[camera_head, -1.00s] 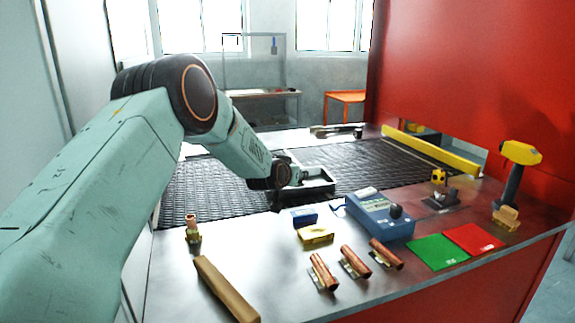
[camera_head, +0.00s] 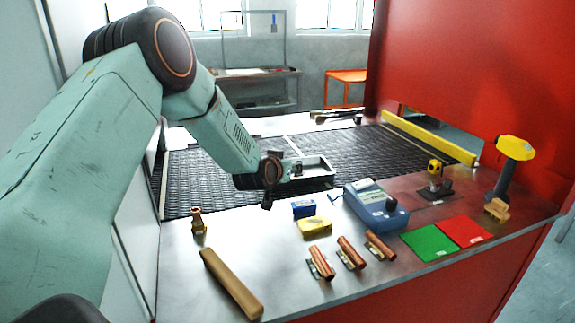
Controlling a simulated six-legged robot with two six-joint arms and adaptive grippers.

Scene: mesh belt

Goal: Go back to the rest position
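My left arm comes in from the left and reaches over the near part of the belt. My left gripper (camera_head: 268,198) hangs at its end, above the belt's near edge and left of the grey tray. Its fingers are small and dark, and I cannot make out whether they are apart or together. The grey tray (camera_head: 318,180) lies on the black mesh belt (camera_head: 215,172). My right gripper is not in view.
The metal counter (camera_head: 180,270) holds a brown bar (camera_head: 231,284), a brass fitting (camera_head: 198,222), several copper tubes (camera_head: 321,262), a blue box (camera_head: 304,208), a yellow block (camera_head: 314,226), a blue meter (camera_head: 375,205), green (camera_head: 430,243) and red (camera_head: 466,231) plates, and a yellow-headed tool (camera_head: 514,149).

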